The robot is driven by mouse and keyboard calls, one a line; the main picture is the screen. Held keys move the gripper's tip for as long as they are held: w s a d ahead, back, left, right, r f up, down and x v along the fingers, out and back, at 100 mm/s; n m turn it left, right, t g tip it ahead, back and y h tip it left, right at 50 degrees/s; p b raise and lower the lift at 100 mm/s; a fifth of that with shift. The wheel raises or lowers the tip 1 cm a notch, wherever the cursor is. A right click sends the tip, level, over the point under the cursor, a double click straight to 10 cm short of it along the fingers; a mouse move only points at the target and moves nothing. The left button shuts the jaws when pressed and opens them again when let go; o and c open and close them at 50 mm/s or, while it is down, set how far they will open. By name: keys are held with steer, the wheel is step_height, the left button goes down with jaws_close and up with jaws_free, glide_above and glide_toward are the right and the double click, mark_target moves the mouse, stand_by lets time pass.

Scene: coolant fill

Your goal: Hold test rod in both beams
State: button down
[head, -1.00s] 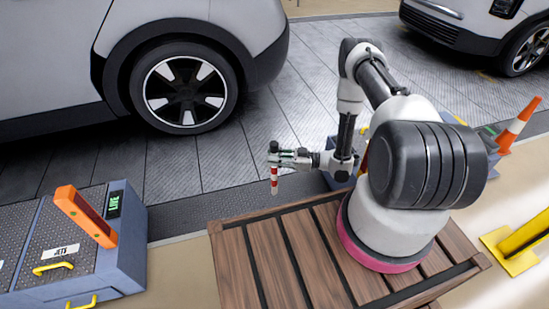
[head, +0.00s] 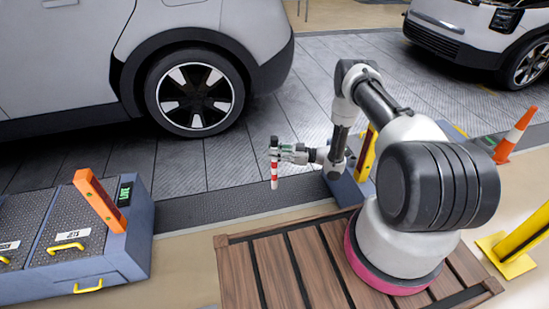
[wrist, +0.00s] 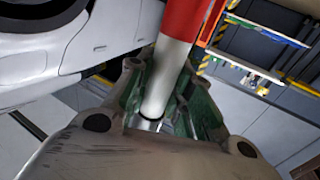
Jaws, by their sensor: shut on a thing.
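The red and white test rod (head: 274,170) hangs upright below my gripper (head: 279,150) in the head view, with a dark top end. My gripper is shut on the test rod near its upper part. In the wrist view the rod (wrist: 173,75) shows large and close between the green finger pads. An orange post (head: 100,202) leans on the grey box at left, beside a small green lit display (head: 125,191). I see no beams as such. The rod is apart from the orange post, well to its right.
A grey box with dark mesh tops and yellow handles (head: 66,248) stands at left. A white car (head: 60,60) is behind it. An orange cone (head: 513,135) and yellow post (head: 525,240) stand at right. The floor between box and gripper is clear.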

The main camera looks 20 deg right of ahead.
mark_target(275, 137)
steer(key=shift+s, duration=5.75)
steer(key=shift+r, duration=5.9)
steer(key=shift+w+r, duration=0.1)
steer(key=shift+w, duration=5.8)
steer(key=shift+d, duration=0.1)
